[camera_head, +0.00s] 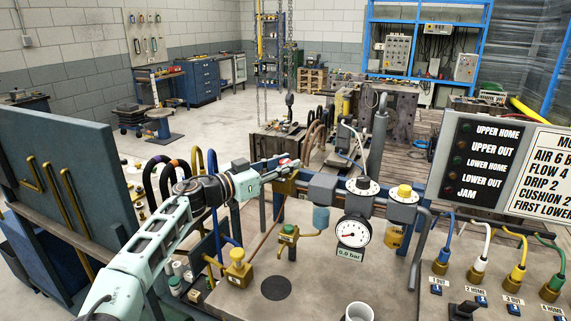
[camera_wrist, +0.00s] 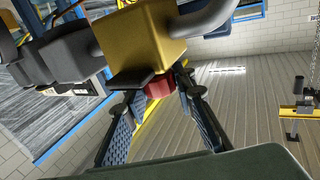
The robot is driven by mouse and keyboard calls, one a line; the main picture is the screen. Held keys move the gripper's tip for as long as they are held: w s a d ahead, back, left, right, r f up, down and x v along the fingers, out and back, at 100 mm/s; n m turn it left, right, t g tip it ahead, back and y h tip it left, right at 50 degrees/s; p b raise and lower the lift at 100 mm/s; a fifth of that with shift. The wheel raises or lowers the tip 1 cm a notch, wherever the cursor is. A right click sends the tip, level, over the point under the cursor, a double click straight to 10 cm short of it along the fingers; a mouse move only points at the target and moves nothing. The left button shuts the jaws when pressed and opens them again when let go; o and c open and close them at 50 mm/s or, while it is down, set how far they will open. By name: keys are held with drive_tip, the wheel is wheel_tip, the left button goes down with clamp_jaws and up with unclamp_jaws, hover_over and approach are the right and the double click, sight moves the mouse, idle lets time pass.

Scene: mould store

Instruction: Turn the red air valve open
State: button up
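The red air valve (camera_head: 285,162) is a small red handle on a brass block (camera_head: 285,187) at the left end of the air line, mostly hidden by my gripper in the head view. In the wrist view the red handle (camera_wrist: 159,86) shows below the brass block (camera_wrist: 144,36), between the far ends of my two fingers. My gripper (camera_head: 290,164) is at the valve with its fingers spread. In the wrist view the fingers (camera_wrist: 158,90) stand either side of the handle. Contact with the handle cannot be made out.
A pressure gauge (camera_head: 353,232) reading 0.0 bar hangs right of the valve, beside a yellow-topped unit (camera_head: 404,198). Smaller brass valves with yellow (camera_head: 238,262) and green (camera_head: 288,233) tops stand nearer. A white cup (camera_head: 359,311) is on the bench. A blue panel (camera_head: 65,170) stands left.

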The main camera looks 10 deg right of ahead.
clamp_jaws()
